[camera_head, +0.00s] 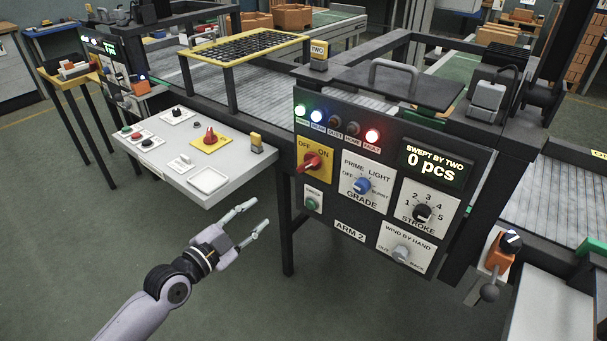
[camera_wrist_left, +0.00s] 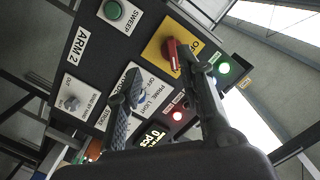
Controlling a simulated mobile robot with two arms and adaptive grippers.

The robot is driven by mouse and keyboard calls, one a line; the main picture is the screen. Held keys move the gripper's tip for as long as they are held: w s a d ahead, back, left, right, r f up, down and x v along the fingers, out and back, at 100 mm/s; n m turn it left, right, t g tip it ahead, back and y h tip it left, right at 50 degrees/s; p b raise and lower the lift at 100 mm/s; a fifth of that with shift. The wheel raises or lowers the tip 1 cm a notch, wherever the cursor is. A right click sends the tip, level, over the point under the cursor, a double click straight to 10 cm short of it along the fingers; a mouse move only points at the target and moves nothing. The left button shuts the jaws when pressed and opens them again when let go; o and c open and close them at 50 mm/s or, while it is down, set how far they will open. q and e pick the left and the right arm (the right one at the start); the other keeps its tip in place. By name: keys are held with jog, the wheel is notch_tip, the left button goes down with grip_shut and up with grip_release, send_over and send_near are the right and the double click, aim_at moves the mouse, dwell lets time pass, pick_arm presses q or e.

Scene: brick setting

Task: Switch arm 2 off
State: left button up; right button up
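The ARM 2 panel (camera_head: 349,232) is a black upright board at the centre right. Its red rotary switch (camera_head: 311,161) sits on a yellow OFF/ON plate (camera_head: 326,174) at the upper left; which word its handle points to is not clear. My left gripper (camera_head: 262,211) is open and empty, in front of the panel, left of and below the switch. In the left wrist view, its fingertips (camera_wrist_left: 166,72) are apart, and the red switch (camera_wrist_left: 171,54) shows beyond and between them, with a visible gap in the head view. My right gripper is out of view.
The panel also has a green SWEEP button (camera_head: 312,204), a blue GRADE knob (camera_head: 362,185), a black STROKE knob (camera_head: 423,213) and a grey WIND BY HAND knob (camera_head: 401,253). A white side shelf (camera_head: 238,178) with another red switch (camera_head: 210,136) stands left. Green, blue and red lamps glow.

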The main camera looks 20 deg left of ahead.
pick_arm(q)
notch_tip(320, 180, up, 4)
jog(key=d+f+m, duration=0.1)
jog(key=d, duration=0.1)
jog(key=p, duration=0.2)
send_near(305, 168)
jog(key=shift+t+h, duration=0.3)
jog(key=shift+h, duration=0.1)
jog(key=x, duration=0.9)
jog(key=shift+a+f, duration=0.2)
jog(key=shift+f, duration=0.15)
jog(key=shift+w+d, duration=0.15)
jog(key=shift+w, duration=0.25)
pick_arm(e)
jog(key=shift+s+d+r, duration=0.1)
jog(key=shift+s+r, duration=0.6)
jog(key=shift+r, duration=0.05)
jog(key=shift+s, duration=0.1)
pick_arm(q)
grip_shut()
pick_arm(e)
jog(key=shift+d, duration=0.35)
